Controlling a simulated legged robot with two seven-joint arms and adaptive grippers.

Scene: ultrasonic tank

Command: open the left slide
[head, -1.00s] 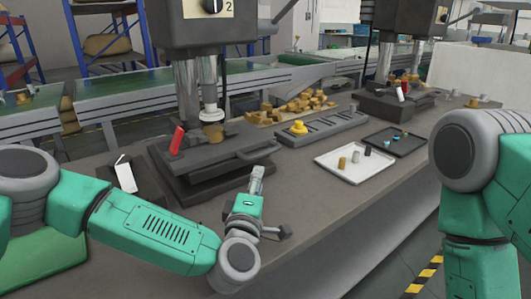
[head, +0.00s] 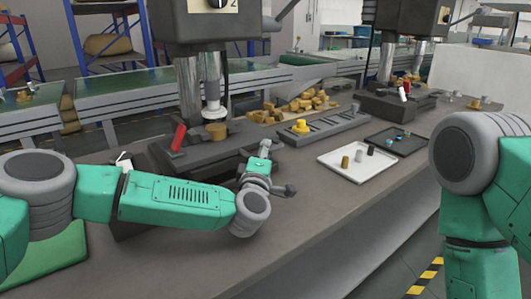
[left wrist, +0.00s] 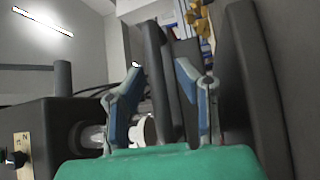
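The left slide (head: 212,152) is the dark plate under the left press in the head view. It has a small red-handled lever on top, and its front is partly hidden by my left arm. My left gripper (head: 264,150) is at the front right of the slide, where the handle is. In the left wrist view my left gripper (left wrist: 159,72) has its two blue-grey fingers apart, with a dark handle bar (left wrist: 157,90) between them. A gap shows beside the bar, so the fingers are not closed on it. My right gripper is out of view.
A white tray (head: 336,167) and a dark tray (head: 418,148) lie farther right. A second press (head: 390,95) stands behind. The bench front is clear.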

